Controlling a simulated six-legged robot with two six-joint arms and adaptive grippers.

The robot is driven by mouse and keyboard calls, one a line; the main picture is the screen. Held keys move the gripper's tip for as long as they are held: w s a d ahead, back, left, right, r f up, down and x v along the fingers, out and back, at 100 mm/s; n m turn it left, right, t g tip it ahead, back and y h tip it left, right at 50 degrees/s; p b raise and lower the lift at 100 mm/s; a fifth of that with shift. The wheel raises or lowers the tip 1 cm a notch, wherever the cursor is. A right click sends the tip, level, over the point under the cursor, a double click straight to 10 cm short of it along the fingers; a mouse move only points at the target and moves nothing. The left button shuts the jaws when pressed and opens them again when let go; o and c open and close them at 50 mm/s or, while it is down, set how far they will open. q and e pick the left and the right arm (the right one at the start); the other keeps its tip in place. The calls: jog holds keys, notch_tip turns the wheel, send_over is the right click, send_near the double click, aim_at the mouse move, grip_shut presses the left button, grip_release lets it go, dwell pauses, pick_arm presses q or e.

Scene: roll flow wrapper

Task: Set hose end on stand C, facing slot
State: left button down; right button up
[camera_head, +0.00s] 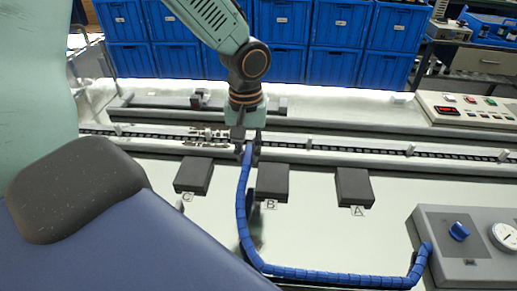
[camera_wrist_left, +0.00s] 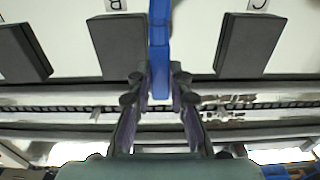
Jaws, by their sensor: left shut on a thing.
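My left gripper (camera_head: 248,142) is shut on the end of the blue segmented hose (camera_head: 242,205), above the far part of the table between stands C and B. In the left wrist view the hose (camera_wrist_left: 159,40) runs between the two fingers (camera_wrist_left: 161,82). Stand C (camera_head: 193,176) is a dark block left of the gripper; it also shows at right in the wrist view (camera_wrist_left: 250,45). Its top looks bare. Stand B (camera_head: 272,183) is just right of the hose, and stand A (camera_head: 354,187) is farther right. No slot can be made out. My right gripper is not in view.
The hose's other end joins a grey box (camera_head: 468,245) with a blue knob and gauge at right. A chain conveyor (camera_head: 340,148) runs behind the stands. A control panel (camera_head: 465,108) is back right, with blue crates (camera_head: 340,25) behind.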

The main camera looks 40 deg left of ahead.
pick_arm(q)
jog(key=s+a+p, duration=0.2)
jog(key=a+p, duration=0.1)
jog(key=p, duration=0.1)
jog(key=s+a+p, duration=0.2)
jog(key=a+p, duration=0.2)
jog(key=s+a+p, duration=0.2)
jog(key=a+p, duration=0.2)
jog(key=p, duration=0.1)
jog(key=shift+s+r, duration=0.2)
jog(key=shift+s, duration=0.2)
jog(key=shift+s+a+p, duration=0.2)
jog(key=shift+a+p, duration=0.15)
jog(key=shift+p, duration=0.25)
jog(key=shift+s+a+f, duration=0.1)
jog(key=shift+a+f, duration=0.05)
jog(key=shift+f, duration=0.05)
jog(key=shift+p, duration=0.35)
